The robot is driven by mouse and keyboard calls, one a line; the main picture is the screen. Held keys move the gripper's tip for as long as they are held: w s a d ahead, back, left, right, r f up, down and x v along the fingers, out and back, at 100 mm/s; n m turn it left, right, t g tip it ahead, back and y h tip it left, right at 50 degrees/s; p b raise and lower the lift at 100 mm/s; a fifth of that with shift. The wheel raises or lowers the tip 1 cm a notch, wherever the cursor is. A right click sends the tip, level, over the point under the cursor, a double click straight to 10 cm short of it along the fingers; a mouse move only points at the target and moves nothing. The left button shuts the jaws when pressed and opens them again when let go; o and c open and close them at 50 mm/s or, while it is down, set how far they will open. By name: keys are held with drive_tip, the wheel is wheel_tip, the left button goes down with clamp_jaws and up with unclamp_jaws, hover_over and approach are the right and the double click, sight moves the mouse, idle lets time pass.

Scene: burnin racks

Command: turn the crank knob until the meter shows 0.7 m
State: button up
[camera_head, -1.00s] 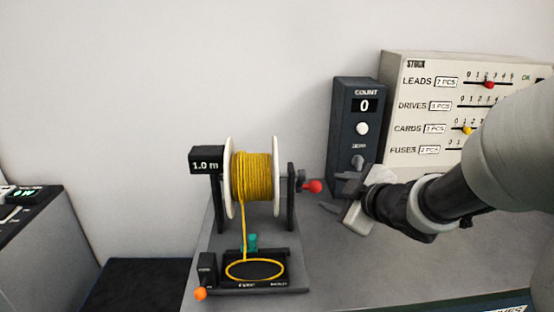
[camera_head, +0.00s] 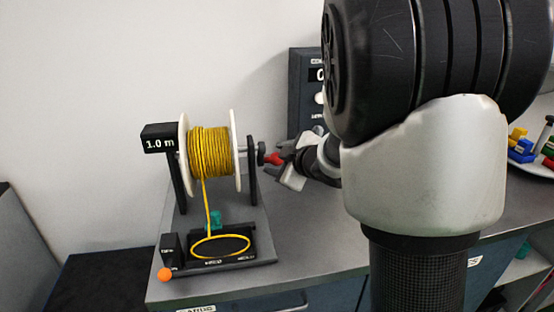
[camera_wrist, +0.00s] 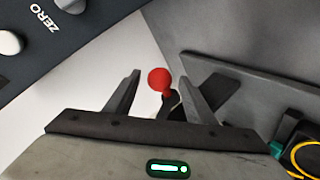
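The red crank knob (camera_head: 273,159) sticks out on the right side of the spool stand. The meter (camera_head: 160,143) at the stand's upper left reads 1.0 m. Yellow cord (camera_head: 209,152) is wound on the white-flanged spool, and a strand runs down to a loop in the black tray below. My gripper (camera_head: 290,165) is just right of the knob. In the wrist view its two fingers (camera_wrist: 160,92) are apart, with the red knob (camera_wrist: 158,79) between and slightly beyond their tips; I see no finger touching it.
A dark counter box (camera_head: 305,95) stands behind, partly hidden by my arm. An orange knob (camera_head: 165,274) is at the stand's front left corner. A plate with coloured pieces (camera_head: 525,148) is at the far right. Bench top lies clear right of the stand.

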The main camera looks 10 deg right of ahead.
drive_tip(key=c, duration=1)
drive_tip(key=shift+w+r+p, duration=0.9)
drive_tip(key=shift+w+p, duration=0.15)
drive_tip(key=shift+w+r+p, duration=0.25)
drive_tip(key=shift+r+p, duration=0.4)
drive_tip(key=shift+w+r+p, duration=0.25)
drive_tip(key=shift+r+p, duration=0.35)
drive_tip(key=shift+p, duration=0.05)
wheel_tip(320, 180, up, 2)
drive_tip(key=shift+r+p, duration=0.1)
drive_tip(key=shift+p, duration=0.95)
drive_tip(key=shift+r, duration=0.2)
